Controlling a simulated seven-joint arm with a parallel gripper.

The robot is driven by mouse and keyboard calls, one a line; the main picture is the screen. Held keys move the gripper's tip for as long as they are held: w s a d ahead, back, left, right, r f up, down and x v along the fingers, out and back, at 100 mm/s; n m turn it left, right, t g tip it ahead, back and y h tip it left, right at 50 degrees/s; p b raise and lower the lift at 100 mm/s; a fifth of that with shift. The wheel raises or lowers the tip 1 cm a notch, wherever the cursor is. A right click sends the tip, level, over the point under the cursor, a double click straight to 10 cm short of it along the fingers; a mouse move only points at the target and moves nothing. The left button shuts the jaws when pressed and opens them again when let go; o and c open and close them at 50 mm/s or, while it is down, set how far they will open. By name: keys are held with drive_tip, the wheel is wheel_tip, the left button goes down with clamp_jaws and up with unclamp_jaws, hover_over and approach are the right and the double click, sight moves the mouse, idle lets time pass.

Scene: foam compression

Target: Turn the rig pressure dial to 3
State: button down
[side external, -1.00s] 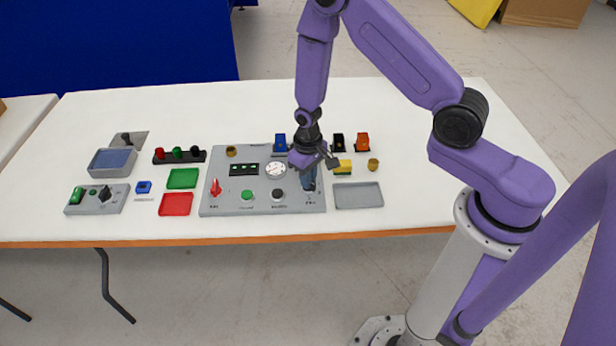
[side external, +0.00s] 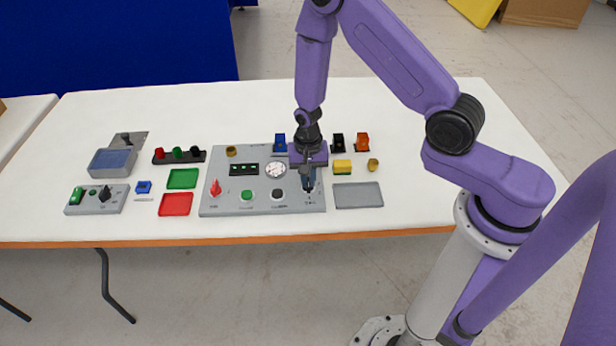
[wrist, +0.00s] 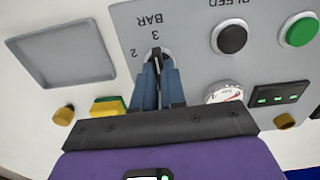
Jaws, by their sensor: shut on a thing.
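The rig panel (side external: 262,205) is a grey slab on the table. The pressure dial (wrist: 156,53) is a black knob at the panel's right front, with the printed marks 2, 3 and BAR beside it. The knob's visible end faces the 3 in the wrist view. My gripper (side external: 309,187) points down over the dial, and its blue fingers (wrist: 158,70) are shut on the knob from both sides. The fingers hide most of the knob and any other marks around it.
On the panel are a round white gauge (side external: 275,170), a green button (side external: 247,195), a black button (side external: 278,195) and a red switch (side external: 215,188). A grey tray (side external: 358,195) and a yellow-green block (side external: 342,167) lie close on the right.

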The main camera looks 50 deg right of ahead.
drive_tip(key=shift+s+m, duration=0.1)
drive_tip(key=shift+m, duration=0.2)
drive_tip(key=c, duration=1.2)
unclamp_jaws()
drive_tip(key=shift+r, duration=0.1)
drive_tip(key=shift+r, duration=0.25)
wheel_tip(320, 180, up, 17)
drive_tip(key=shift+f, duration=0.15)
drive_tip(key=shift+a, duration=0.1)
